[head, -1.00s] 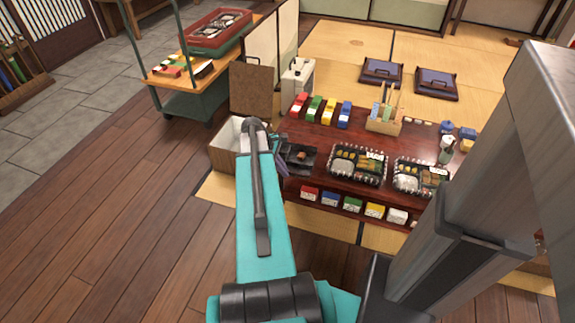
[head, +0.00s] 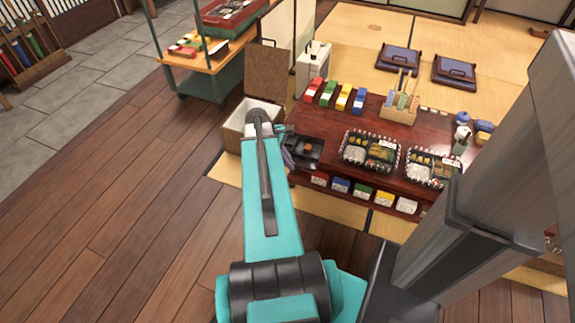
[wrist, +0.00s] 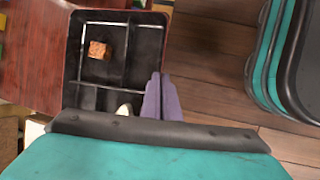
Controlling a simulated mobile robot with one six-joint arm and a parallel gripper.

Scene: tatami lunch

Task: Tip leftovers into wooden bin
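A black lunch box (wrist: 112,72) with a reddish rim and dividers fills the upper middle of the wrist view. A brown food cube (wrist: 98,50) lies in an upper compartment, and a pale piece (wrist: 124,110) shows low in the box. My gripper's purple-grey fingers (wrist: 161,97) are close together at the box's right wall and appear shut on it. In the head view the lunch box (head: 316,163) is at the table's left end, right of the wooden bin (head: 236,139). The bin has a pale inside and its brown lid (head: 268,78) stands open. My arm hides part of the bin.
The dark red table (head: 425,136) holds two filled bento trays (head: 370,152) (head: 433,168), coloured cartons (head: 343,97) and a wooden utensil holder (head: 398,115). More small boxes (head: 363,193) line its front. A cart (head: 213,85) stands behind the bin. The plank floor (head: 130,215) at left is clear.

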